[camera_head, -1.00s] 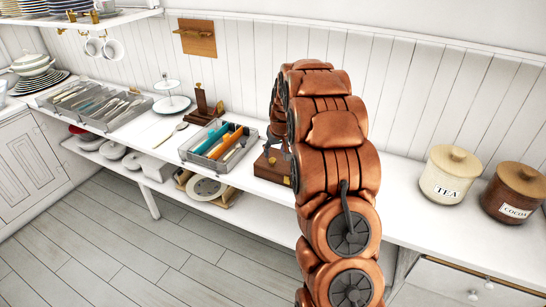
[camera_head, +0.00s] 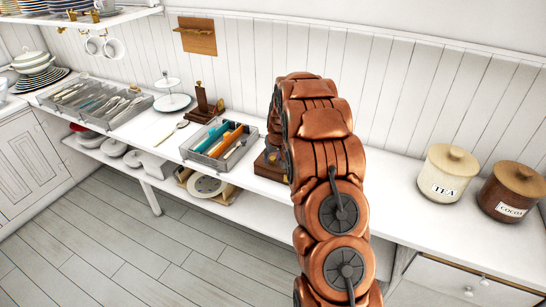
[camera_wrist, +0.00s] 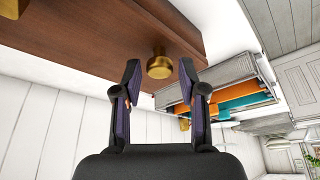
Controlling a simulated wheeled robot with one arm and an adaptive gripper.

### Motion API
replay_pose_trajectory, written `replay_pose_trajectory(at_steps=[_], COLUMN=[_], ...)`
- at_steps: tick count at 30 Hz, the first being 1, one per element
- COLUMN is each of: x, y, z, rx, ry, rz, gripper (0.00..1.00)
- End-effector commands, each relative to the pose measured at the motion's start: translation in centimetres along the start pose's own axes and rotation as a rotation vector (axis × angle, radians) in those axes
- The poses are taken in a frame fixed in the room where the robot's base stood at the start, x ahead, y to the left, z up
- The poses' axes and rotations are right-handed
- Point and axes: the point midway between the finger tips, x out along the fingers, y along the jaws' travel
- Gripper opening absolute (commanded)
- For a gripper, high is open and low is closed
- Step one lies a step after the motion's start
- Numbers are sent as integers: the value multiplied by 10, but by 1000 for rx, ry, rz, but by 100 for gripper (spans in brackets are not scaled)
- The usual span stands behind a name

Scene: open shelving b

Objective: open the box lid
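The dark wooden box (camera_head: 268,183) stands on the white counter right of the small grey cutlery tray. My arm hides most of it in the head view. In the wrist view its brown wooden face (camera_wrist: 90,40) fills the top, with a round brass knob (camera_wrist: 160,65) standing out from it. My gripper (camera_wrist: 160,79) is open. Its two dark fingers are on either side of the knob, with visible gaps between them and it in the picture. The head view does not clearly show the gripper behind my arm.
The small cutlery tray (camera_head: 187,152) with orange and teal handles sits close left of the box. A brown wooden stand (camera_head: 204,112) is behind it. A TEA jar (camera_head: 447,174) and a COCOA jar (camera_head: 515,192) stand to the right, with clear counter between them and my arm.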

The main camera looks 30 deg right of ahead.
Motion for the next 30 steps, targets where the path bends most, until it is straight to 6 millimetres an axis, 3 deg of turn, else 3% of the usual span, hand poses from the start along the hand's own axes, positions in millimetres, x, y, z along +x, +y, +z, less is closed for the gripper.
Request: replay_pose_trajectory(at_steps=[11, 30], x=[0, -2], y=[0, -7], z=[0, 2], rx=[0, -4], ry=[-1, -24], rz=[0, -25], gripper=[0, 0])
